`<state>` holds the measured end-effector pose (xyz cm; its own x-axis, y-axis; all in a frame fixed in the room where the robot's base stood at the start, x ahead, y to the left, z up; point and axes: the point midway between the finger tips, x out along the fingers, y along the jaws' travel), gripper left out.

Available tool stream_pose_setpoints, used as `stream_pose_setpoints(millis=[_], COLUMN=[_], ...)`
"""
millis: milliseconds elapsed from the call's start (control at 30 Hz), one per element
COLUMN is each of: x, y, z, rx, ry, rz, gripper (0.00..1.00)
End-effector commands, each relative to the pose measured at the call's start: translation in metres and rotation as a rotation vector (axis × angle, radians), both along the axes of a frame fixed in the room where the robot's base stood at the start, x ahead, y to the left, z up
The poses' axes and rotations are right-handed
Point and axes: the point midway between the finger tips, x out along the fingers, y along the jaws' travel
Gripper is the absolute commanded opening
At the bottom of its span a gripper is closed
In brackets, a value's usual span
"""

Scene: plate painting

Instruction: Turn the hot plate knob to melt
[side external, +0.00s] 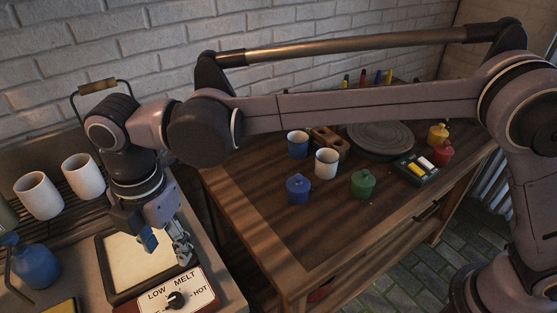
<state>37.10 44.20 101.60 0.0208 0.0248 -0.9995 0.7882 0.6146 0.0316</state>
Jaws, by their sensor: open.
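The hot plate (140,262) stands on the counter at the lower left, with a pale square top in a dark frame. Its white label panel (204,291) at the front reads LOW, MELT and HOT. The round black knob (176,299) sits on that panel below the words. My gripper (168,250) is open and empty, pointing down above the right part of the hot plate, behind the knob and apart from it in the picture. The exact setting of the knob is too small to tell for sure.
Two white cups (84,177) stand on a dark rack behind, and a blue bottle (36,266) is at the left. The wooden table (262,222) to the right holds mugs, lidded pots, a round grey wheel (380,139) and a paint tray (416,169). A gap separates counter and table.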

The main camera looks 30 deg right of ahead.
Motion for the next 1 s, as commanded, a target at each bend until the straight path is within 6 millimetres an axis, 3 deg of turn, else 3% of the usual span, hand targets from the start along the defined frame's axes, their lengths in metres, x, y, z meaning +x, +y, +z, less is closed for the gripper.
stream_pose_setpoints(millis=[100, 200, 367, 800, 1000], x=[-0.011, -0.014, -0.015, -0.014, -0.014], y=[0.02, 0.026, 0.027, 0.026, 0.026], z=[-0.01, -0.014, -0.027, -0.1, -0.117], rx=[-0.02, -0.026, -0.027, -0.026, -0.026], ry=[0.014, 0.019, 0.021, 0.019, 0.019], rz=[0.091, 0.122, 0.126, 0.123, 0.123], gripper=[0.49, 0.49, 0.49, 0.49, 0.49])
